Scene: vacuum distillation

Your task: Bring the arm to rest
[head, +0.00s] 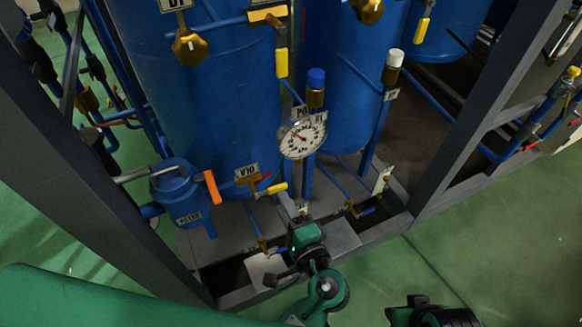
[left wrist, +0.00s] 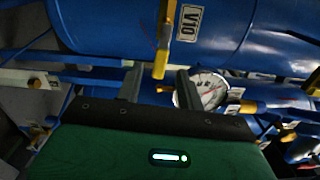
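My left gripper (head: 293,208) is low in the middle of the head view, in front of the blue vessels. In the left wrist view its two fingers (left wrist: 158,78) stand apart with nothing gripped between them.
A round pressure gauge (head: 303,137) stands close behind the left gripper. A small blue pot (head: 180,192) with an orange handle (head: 212,187) is to its left. Grey frame posts (head: 495,105) flank the vessels. Open green floor (head: 480,245) lies at the right.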

